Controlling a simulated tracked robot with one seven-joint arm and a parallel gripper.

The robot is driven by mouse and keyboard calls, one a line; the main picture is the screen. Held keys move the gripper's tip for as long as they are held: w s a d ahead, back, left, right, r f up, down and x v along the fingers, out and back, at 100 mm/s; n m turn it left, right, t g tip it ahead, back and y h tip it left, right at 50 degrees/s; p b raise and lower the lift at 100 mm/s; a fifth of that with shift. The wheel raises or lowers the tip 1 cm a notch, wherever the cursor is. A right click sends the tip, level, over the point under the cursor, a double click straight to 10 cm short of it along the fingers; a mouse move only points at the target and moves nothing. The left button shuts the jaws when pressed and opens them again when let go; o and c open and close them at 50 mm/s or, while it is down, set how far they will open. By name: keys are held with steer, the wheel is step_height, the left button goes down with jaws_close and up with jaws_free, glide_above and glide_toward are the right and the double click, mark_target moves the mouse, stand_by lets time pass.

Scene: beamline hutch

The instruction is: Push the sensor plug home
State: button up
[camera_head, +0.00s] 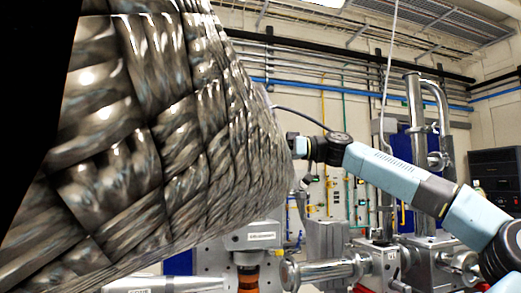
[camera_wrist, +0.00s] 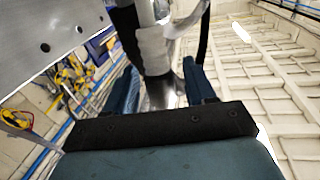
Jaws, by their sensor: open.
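In the wrist view my gripper (camera_wrist: 160,78) has two dark blue fingers standing apart. A grey, partly metallic fitting (camera_wrist: 152,52) shows between and beyond them; I cannot tell whether it touches either finger. A black cable (camera_wrist: 204,35) runs up beside the fitting. I cannot pick out the sensor plug or its socket for certain, nor how far the plug is seated. In the head view my arm reaches in from the right, and its fingers are hidden behind a large braided metal body.
The braided metal body (camera_head: 150,130) fills the left of the head view. Pipework and a metal chamber (camera_head: 380,262) stand below my arm. A grey plate with holes (camera_wrist: 50,35) is at upper left in the wrist view. A vertical pipe (camera_head: 415,110) stands behind my arm.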

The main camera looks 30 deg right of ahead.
steer(key=shift+w+a, duration=0.25)
steer(key=shift+a, duration=0.35)
steer(key=shift+c, duration=0.4)
steer(key=c, duration=0.7)
steer(key=shift+a+f, duration=0.2)
steer(key=shift+f, duration=1.25)
steer(key=shift+c, duration=0.2)
steer(key=o, duration=0.8)
